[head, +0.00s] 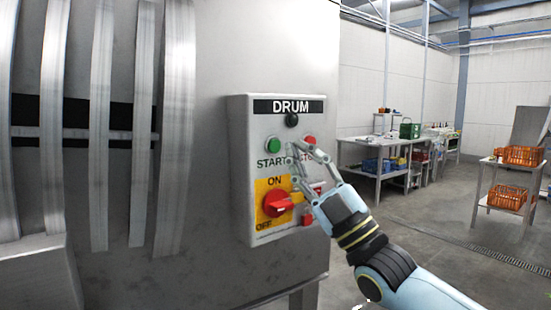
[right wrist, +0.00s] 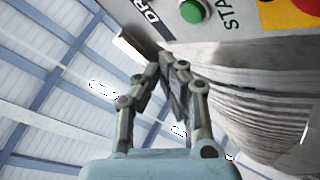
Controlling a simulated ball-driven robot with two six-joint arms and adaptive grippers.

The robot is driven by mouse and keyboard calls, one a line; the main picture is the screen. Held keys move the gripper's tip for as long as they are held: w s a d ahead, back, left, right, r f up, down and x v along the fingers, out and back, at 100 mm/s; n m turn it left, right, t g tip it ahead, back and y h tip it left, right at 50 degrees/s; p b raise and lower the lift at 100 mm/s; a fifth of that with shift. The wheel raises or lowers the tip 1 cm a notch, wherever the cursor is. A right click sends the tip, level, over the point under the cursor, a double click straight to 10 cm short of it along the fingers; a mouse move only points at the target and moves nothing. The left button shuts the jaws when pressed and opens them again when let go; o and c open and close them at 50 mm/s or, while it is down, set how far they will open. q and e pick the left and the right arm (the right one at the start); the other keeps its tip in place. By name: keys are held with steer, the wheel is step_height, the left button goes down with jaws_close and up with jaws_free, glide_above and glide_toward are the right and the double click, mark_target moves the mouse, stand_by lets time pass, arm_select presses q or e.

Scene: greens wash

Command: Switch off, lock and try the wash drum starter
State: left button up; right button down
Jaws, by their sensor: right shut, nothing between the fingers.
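The starter box (head: 240,165) is a grey panel labelled DRUM on the side of the metal machine. It has a green START button (head: 273,145) and a red stop button (head: 309,141), its lettering partly covered by my fingers. Below, a red rotary switch (head: 277,204) sits on a yellow plate marked ON and OFF; I cannot tell its exact setting. A small red item (head: 307,215) shows beside it, partly hidden. My right gripper (head: 292,151) is shut and empty in front of the panel, below the buttons. In the right wrist view the fingers (right wrist: 172,62) meet near the green button (right wrist: 192,12).
A black round fitting (head: 292,120) sits under the DRUM label. Metal strips (head: 102,125) hang at the left. Behind at the right are a work table (head: 372,146) with crates and a stand with orange crates (head: 507,199). The floor between is clear.

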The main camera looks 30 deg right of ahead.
mark_target(274, 146)
steer(key=shift+w+a+b, duration=0.15)
steer(key=shift+w+b, duration=0.8)
steer(key=shift+w, duration=1)
steer(key=shift+w, duration=0.4)
steer(key=shift+w+a+b, duration=0.1)
steer(key=shift+w+b, duration=0.35)
steer(key=shift+b, duration=0.05)
stand_by(0.6)
steer(key=shift+s+r, duration=0.1)
steer(key=shift+s+p, duration=0.5)
steer(key=shift+s, duration=0.3)
